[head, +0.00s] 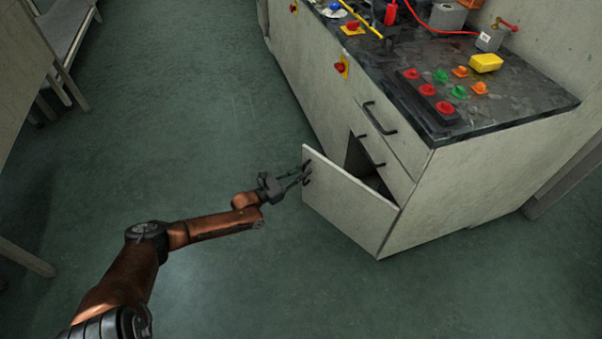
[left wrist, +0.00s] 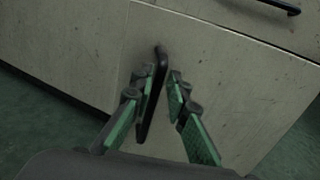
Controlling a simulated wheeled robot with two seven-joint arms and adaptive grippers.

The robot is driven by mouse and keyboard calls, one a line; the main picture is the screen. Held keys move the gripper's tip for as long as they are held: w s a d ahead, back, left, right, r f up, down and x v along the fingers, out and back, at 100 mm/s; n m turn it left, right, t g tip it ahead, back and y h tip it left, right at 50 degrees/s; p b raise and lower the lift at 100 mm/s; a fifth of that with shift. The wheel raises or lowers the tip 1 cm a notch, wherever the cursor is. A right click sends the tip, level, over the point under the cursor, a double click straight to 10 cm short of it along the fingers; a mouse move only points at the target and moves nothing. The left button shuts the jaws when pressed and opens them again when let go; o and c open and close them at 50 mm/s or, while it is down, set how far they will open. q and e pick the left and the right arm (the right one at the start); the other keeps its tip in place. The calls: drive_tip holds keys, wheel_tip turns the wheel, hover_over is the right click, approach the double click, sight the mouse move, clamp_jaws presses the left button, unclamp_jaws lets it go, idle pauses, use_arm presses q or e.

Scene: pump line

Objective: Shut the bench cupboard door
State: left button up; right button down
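The cupboard door (head: 345,205) is a pale panel low on the bench (head: 465,195). It stands open, swung out from the front, with a dark opening (head: 368,165) behind it. Its black handle (head: 307,173) is near the door's free edge. My left gripper (head: 298,179) reaches in from the left at the handle. In the left wrist view the left gripper (left wrist: 153,88) is open, with its green-padded fingers on either side of the black handle (left wrist: 152,95). I cannot tell whether a finger touches it. My right gripper is not in view.
Drawers with black handles (head: 380,118) sit beside and above the opening. The dark worktop (head: 520,105) carries red, green and orange knobs, a yellow block (head: 486,63) and a red cable. The green floor (head: 200,110) left of the bench is clear.

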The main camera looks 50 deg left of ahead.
use_arm(q)
drive_tip(key=s, duration=1.2)
